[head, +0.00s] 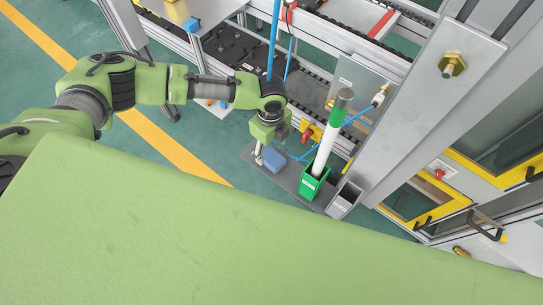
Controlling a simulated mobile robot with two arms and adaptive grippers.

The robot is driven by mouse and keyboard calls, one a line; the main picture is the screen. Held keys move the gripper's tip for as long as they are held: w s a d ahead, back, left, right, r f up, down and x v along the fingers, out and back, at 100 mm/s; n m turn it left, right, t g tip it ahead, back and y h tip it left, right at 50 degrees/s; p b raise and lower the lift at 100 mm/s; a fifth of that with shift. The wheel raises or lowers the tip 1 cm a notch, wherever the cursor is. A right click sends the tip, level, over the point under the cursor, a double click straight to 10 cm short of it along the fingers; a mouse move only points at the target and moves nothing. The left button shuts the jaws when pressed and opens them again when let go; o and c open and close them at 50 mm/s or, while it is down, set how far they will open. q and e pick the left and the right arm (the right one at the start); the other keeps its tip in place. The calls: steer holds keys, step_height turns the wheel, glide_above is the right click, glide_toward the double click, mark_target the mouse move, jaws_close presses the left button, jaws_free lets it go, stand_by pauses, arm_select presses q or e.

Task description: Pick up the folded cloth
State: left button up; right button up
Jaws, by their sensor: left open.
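A blue folded cloth (274,158) lies on a narrow grey shelf, just left of a green bin. My left gripper (259,157) points down at the cloth's left side, very close to it in the picture. I cannot tell whether they touch. The gripper is open and nothing shows between its fingers. The gripper and wrist are small here, and part of the cloth's upper left edge may be hidden behind them. My right gripper is not in view.
The green bin (312,184) holds a tall white and green roll (326,142). A grey bin (344,200) stands to its right. A red and yellow button box (311,131) and blue hoses are close behind. A metal post rises at right. Another blue item (192,25) lies on a table.

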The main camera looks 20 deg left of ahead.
mark_target(271, 156)
arm_select(q)
steer(key=shift+f, duration=0.3)
step_height(271, 156, down, 4)
steer(key=shift+d+p, duration=0.1)
steer(key=shift+p, duration=0.5)
steer(key=shift+f, duration=0.55)
steer(key=c, duration=1.2)
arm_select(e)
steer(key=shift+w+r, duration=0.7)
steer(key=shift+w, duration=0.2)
